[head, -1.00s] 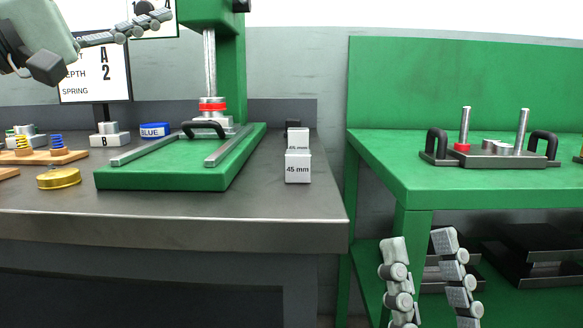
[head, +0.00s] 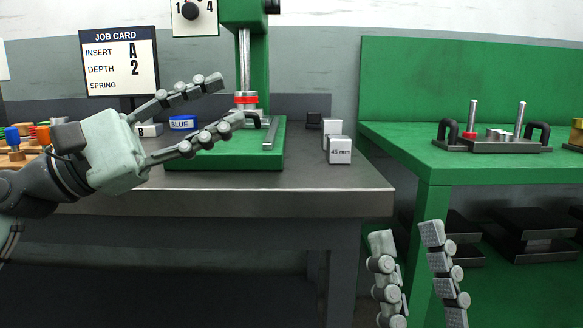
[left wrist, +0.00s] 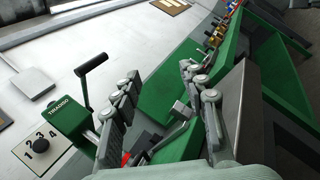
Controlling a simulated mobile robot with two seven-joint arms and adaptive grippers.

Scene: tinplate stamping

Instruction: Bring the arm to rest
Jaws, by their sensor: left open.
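My left gripper (head: 231,99) reaches in from the left in the head view, its two fingers spread apart and pointing right. It is empty, in front of the green press (head: 252,60). In the left wrist view its fingers (left wrist: 160,75) show apart, with the press (left wrist: 88,122) and its black lever beyond them. My right gripper (head: 406,236) points up at the lower right, in front of the gap between the grey bench (head: 330,185) and the green bench (head: 400,145). Its fingers are apart with nothing between them.
White blocks, one marked 45 mm (head: 340,151), stand at the grey bench's right end. A job card (head: 120,62) stands at the back left. A blue-labelled container (head: 182,122) sits beside the press. A black fixture with two posts (head: 495,145) rests on the green bench.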

